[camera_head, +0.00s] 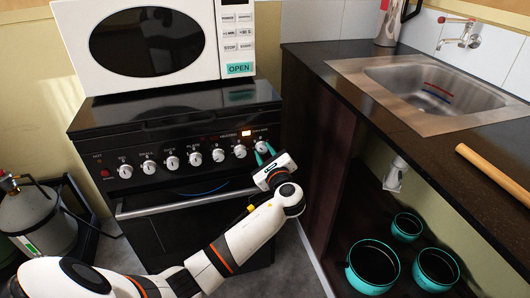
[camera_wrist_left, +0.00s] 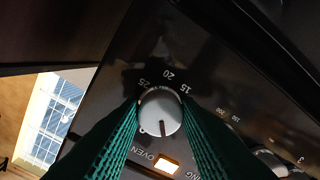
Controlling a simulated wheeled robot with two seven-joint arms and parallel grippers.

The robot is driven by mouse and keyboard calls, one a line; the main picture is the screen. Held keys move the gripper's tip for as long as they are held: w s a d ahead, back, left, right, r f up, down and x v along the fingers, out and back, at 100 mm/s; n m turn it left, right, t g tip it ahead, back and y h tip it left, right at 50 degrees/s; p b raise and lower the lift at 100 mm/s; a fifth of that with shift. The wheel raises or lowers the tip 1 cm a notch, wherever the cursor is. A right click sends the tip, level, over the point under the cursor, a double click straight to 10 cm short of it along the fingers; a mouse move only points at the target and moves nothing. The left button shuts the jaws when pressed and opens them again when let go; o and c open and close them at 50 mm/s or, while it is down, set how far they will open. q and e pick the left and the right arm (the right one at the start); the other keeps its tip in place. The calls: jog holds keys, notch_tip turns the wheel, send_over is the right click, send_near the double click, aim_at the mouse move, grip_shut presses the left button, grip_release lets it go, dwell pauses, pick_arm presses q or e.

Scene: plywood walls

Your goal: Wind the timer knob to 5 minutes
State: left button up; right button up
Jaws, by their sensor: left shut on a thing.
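The timer knob (camera_head: 261,146) is the rightmost white knob on the black stove front. In the left wrist view the knob (camera_wrist_left: 158,108) is a pale disc with a dark red mark pointing to the bottom of the picture. The printed 15, 20 and 25 show around its upper side, opposite the mark; no number is readable at the mark. My left gripper (camera_head: 264,153) reaches the knob from the front, its two teal fingers (camera_wrist_left: 160,103) shut on either side of it. My right gripper is not in view.
More white knobs (camera_head: 172,162) line the stove panel to the left, above the oven handle. An orange lamp (camera_wrist_left: 166,165) glows near the knob. A white microwave (camera_head: 150,45) stands on the stove. The counter (camera_head: 330,75) with a sink juts forward at right, close to my gripper.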

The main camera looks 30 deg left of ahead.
pick_arm(q)
jog(key=shift+n, duration=0.6)
jog(key=o, duration=1)
jog(key=shift+c, duration=0.2)
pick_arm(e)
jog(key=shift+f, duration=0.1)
pick_arm(q)
jog(key=shift+s+d, duration=0.1)
jog(key=shift+s+d, duration=0.2)
jog(key=shift+d, duration=0.05)
jog(key=p+v, duration=0.1)
jog(key=v, duration=1)
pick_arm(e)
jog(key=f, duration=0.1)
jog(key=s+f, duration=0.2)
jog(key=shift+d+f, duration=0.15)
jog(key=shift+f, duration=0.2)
